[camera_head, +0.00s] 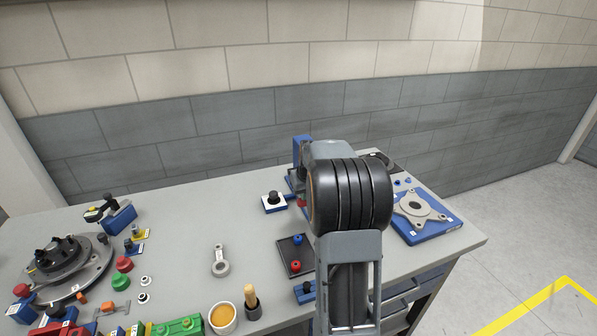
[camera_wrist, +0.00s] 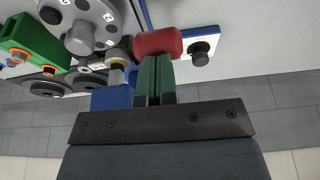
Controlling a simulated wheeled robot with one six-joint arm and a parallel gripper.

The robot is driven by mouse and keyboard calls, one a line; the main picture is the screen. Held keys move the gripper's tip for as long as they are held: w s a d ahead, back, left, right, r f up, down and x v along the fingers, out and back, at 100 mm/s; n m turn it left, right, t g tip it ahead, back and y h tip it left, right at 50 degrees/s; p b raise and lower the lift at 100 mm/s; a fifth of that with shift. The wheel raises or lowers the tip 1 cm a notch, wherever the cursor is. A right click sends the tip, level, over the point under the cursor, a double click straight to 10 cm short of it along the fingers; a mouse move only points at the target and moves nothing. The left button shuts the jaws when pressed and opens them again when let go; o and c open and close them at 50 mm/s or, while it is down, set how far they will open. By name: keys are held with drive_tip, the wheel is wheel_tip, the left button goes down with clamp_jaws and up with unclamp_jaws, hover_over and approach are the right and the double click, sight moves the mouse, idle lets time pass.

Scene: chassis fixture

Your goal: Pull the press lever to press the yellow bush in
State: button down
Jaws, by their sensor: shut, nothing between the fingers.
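The blue press (camera_head: 299,146) stands at the back of the bench, mostly hidden behind my arm in the head view. In the wrist view a red cylindrical grip (camera_wrist: 157,43), which looks like the end of the press lever, lies right at my fingertips. My gripper (camera_wrist: 155,62) has its green fingers shut together with nothing between them. The tips overlap the red grip's edge in the picture; I cannot tell whether they touch it. A blue body (camera_wrist: 112,98) shows beside the fingers. A small yellowish ring (camera_wrist: 118,65) shows left of them, perhaps the bush.
A white-topped blue box with a black knob (camera_head: 273,196) stands left of the press. A dark tray (camera_head: 291,265) with a blue and a red knob lies in front. A blue fixture (camera_head: 432,232) with a grey flange is at right. Several parts crowd the bench's left.

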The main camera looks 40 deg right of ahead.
drive_tip(key=shift+w+f, duration=0.1)
drive_tip(key=shift+f, duration=0.05)
drive_tip(key=shift+w+f+b, duration=0.25)
drive_tip(key=shift+f+b, duration=0.2)
drive_tip(key=shift+f, duration=0.25)
idle(0.5)
drive_tip(key=shift+w+f+b, duration=0.1)
drive_tip(key=shift+f+b, duration=0.25)
drive_tip(key=shift+f, duration=0.2)
